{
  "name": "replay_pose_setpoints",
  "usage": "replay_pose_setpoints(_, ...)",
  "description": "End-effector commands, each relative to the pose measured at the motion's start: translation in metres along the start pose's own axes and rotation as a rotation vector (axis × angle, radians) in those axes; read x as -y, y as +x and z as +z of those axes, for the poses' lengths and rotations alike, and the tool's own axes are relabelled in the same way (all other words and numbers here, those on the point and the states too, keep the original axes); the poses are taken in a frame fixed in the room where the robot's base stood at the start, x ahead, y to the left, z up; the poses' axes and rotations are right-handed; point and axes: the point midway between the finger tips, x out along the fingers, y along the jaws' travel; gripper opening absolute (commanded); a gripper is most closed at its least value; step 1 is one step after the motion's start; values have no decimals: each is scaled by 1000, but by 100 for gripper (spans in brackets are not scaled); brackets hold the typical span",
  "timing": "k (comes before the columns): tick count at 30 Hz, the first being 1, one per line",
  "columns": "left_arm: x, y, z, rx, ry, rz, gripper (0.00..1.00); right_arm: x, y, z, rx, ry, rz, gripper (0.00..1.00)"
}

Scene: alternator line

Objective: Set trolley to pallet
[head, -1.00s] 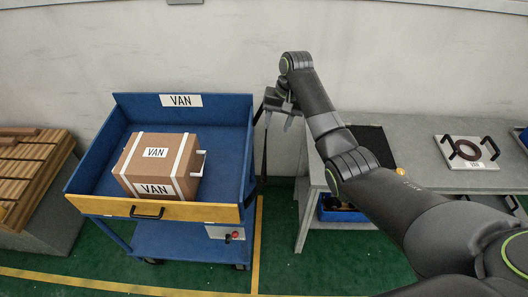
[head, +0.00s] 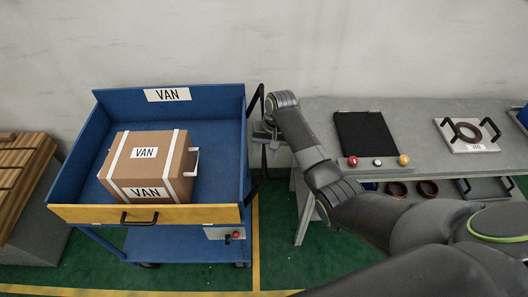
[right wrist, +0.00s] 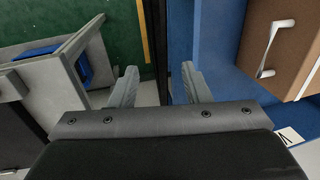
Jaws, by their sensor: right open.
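The blue trolley (head: 62,190) stands at left centre in the head view, with a yellow front panel with a black handle. A brown carton marked VAN (head: 143,170) sits in its top tray. A black side bar (head: 253,102) runs along the trolley's right side. My right gripper (head: 266,142) is open beside that bar. In the right wrist view, the bar (right wrist: 156,50) passes between the spread fingers (right wrist: 158,72); I cannot tell how deep it sits. A slatted wooden stack (head: 22,165), possibly the pallet, shows at the far left. My left gripper is out of view.
A grey bench (head: 420,137) stands right of the trolley, with a black mat (head: 366,134), coloured knobs and a handled plate (head: 466,146). A control box with a red button (head: 235,235) hangs on the trolley. Green floor with yellow lines (head: 255,255) shows between trolley and bench.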

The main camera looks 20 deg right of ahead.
Motion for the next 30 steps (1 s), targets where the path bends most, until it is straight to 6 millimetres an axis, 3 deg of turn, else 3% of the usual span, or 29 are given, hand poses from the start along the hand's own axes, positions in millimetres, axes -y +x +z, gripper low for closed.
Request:
replay_pose_setpoints(9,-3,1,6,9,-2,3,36,0,1,0,0,0,0,43)
replay_pose_setpoints(19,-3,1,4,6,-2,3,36,0,1,0,1,0,0,1)
replay_pose_setpoints(30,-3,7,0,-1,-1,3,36,4,3,-4,0,-1,-1,0)
